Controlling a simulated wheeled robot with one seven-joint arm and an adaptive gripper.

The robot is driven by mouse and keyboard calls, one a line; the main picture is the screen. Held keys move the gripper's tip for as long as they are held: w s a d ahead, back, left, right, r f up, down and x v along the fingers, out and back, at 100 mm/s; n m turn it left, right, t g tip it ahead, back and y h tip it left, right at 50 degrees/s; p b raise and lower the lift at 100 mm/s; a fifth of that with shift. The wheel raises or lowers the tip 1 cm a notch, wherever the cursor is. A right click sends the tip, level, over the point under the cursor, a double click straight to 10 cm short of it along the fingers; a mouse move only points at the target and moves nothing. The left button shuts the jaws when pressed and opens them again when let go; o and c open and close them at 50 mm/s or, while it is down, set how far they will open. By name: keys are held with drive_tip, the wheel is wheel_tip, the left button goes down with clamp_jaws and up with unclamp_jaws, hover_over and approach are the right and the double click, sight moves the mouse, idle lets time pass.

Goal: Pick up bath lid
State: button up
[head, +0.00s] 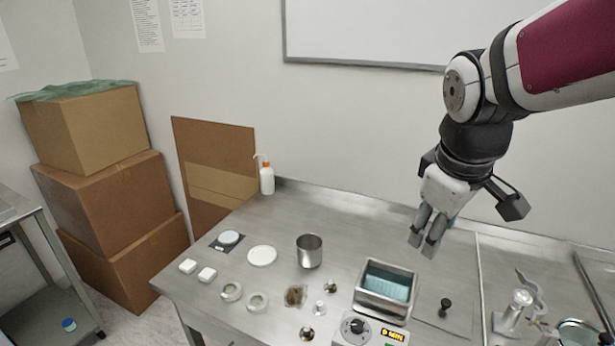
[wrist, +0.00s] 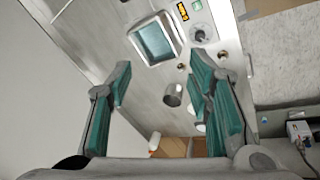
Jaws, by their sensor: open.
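The bath (head: 384,303) is a steel box with an open top and bluish water inside, with a dial and lit display on its near side. It also shows in the wrist view (wrist: 136,39). A black knob (head: 445,303) stands on a flat steel sheet right of the bath; this looks like the bath lid (head: 429,312), though its edges blend into the steel table. I cannot make the lid out in the wrist view. My gripper (head: 422,246) is open and empty, pointing down above the table behind the bath, apart from the lid. Its fingers (wrist: 160,72) also show in the wrist view.
A steel beaker (head: 309,252) stands left of the bath. Small dishes (head: 262,256), metal knobs and a wash bottle (head: 267,178) are farther left. A clamp stand (head: 517,305) stands right of the knob. Cardboard boxes (head: 95,190) are stacked beside the table.

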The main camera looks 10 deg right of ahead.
drive_tip(key=w+d+f+n+g, duration=0.2)
drive_tip(key=w+d+f+n, duration=0.3)
drive_tip(key=w+d+f, duration=0.35)
drive_tip(key=n+g+b, duration=0.2)
drive_tip(key=n, duration=0.3)
approach(447, 301)
drive_tip(key=f, duration=0.3)
drive_tip(key=shift+s+d+p, duration=0.35)
drive_tip(key=shift+s+p, duration=0.05)
drive_tip(key=shift+w+d+f+p, duration=0.15)
drive_tip(key=shift+f+p, duration=0.1)
drive_tip(key=shift+f, duration=1.15)
drive_tip(key=shift+s+d+f+p, duration=0.1)
drive_tip(key=shift+d+f+p, duration=0.1)
drive_tip(key=shift+f, duration=1.2)
clamp_jaws()
